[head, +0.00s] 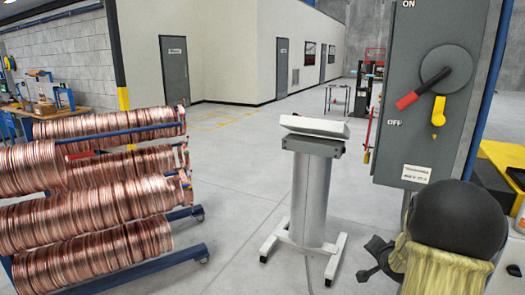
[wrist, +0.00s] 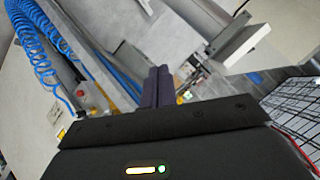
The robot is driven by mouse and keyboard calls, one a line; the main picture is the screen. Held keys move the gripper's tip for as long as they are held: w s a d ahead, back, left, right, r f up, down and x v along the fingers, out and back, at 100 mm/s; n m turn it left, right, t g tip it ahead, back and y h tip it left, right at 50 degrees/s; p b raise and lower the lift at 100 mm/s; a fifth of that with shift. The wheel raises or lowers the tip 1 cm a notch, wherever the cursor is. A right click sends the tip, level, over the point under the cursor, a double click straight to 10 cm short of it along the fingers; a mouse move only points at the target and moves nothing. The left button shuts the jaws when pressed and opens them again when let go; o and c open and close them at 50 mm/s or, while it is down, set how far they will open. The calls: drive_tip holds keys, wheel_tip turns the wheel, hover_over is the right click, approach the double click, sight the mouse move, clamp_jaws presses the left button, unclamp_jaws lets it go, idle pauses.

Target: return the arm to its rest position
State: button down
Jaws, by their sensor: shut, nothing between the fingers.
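My gripper (wrist: 158,72) shows in the wrist view with its two dark fingers pressed together and nothing between them. In the head view, the black ball-shaped joint and yellowish sleeve at the lower right appear to be part of my arm, held low in front of the grey switch box. A small dark part sticks out to their left; I cannot tell whether it is the gripper. The fingers touch nothing that I can make out.
A grey switch box (head: 420,150) stands close at right, its red-tipped handle (head: 408,101) pointing down-left towards OFF, with a yellow lock (head: 438,112). A pedestal (head: 308,200) stands mid-floor. A rack of copper coils (head: 95,205) fills the left. Blue coiled hoses (wrist: 38,45) show in the wrist view.

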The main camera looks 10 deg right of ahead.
drive_tip(key=s+a+n+g+y, duration=0.1)
drive_tip(key=s+a+n+g, duration=0.15)
drive_tip(key=a, duration=0.65)
drive_tip(key=s+a+n+g+y, duration=0.15)
drive_tip(key=a+n, duration=0.25)
drive_tip(key=a, duration=0.5)
drive_tip(key=s+a+f+n+g+y+p, duration=0.1)
drive_tip(key=s+a+n, duration=0.5)
drive_tip(key=s+a, duration=0.7)
drive_tip(key=a+g+y, duration=0.1)
drive_tip(key=g, duration=0.1)
drive_tip(key=shift+g+p, duration=0.3)
drive_tip(key=shift+w, duration=0.1)
